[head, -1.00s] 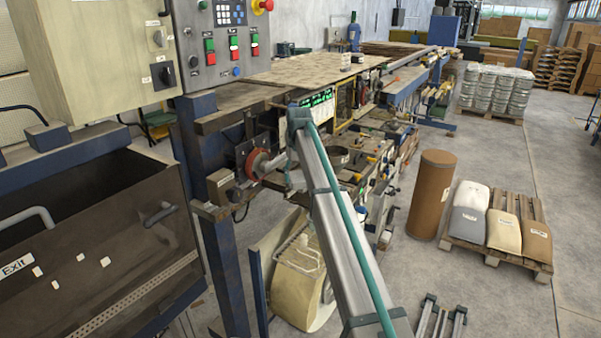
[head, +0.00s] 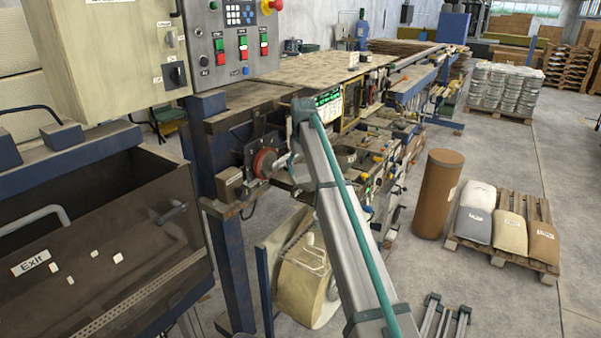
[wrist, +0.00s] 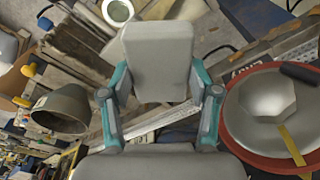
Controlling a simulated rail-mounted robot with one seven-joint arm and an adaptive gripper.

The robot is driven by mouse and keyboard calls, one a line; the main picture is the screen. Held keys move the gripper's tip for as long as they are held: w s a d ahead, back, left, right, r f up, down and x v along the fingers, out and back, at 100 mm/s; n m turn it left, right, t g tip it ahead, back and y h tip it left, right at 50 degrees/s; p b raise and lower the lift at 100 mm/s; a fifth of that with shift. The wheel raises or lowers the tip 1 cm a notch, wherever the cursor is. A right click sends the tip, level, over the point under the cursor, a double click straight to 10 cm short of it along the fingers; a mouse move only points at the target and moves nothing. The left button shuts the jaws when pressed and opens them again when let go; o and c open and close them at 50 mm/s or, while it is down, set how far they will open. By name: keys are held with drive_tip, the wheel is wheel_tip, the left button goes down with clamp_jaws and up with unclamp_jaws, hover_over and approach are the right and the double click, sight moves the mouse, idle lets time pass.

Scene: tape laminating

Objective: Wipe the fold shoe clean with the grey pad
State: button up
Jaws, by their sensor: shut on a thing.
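In the wrist view my gripper (wrist: 160,92) has its teal-sided fingers closed on the grey pad (wrist: 158,50), a plain grey block sticking out ahead of the fingers. A long bright metal piece (wrist: 172,124) passes behind the gripper. I cannot tell whether it is the fold shoe, and I cannot pick out the shoe for certain in either view. The pad appears in front of the machine parts; contact is not clear. In the head view my arm hides most of the gripper and the pad, beside the orange-red roller (head: 264,162).
A red-rimmed disc with a silver cone (wrist: 268,110) is close on the right in the wrist view. A dark metal cup (wrist: 62,108) is on the left. In the head view the control panel (head: 232,45) overhangs, and a brown drum (head: 436,195) stands on open floor.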

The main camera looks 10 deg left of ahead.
drive_tip(key=shift+r, duration=1.1)
drive_tip(key=shift+r, duration=1.5)
drive_tip(key=shift+w, duration=0.1)
